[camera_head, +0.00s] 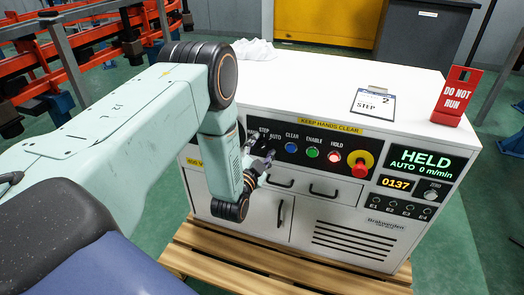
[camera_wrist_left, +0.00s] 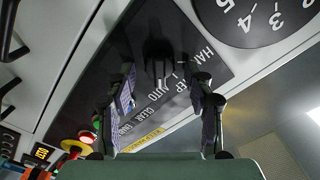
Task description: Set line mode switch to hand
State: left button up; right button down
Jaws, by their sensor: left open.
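The line mode switch (camera_wrist_left: 158,52), a black knob on the black control panel, shows between my left fingers in the left wrist view. The labels HAND, STEP and AUTO (camera_wrist_left: 180,85) are beside it. I cannot clearly tell which label its handle points to; the green display (camera_head: 427,162) reads HELD, AUTO, 0 m/min. My left gripper (camera_head: 259,163) is at the panel's left end and hides the switch in the head view. In the left wrist view its fingers (camera_wrist_left: 160,75) are apart, one on either side of the knob; contact is not clear. My right gripper is not in view.
Right of the switch are a blue CLEAR button (camera_head: 291,147), a green ENABLE button (camera_head: 312,152), a red HOLD button (camera_head: 333,157) and a red emergency stop (camera_head: 361,164). A STEP 2 card (camera_head: 373,103) and a red DO NOT RUN sign (camera_head: 456,97) are on the cabinet top.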

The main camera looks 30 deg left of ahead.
pick_arm(q)
jog(key=shift+c, duration=0.5)
grip_shut()
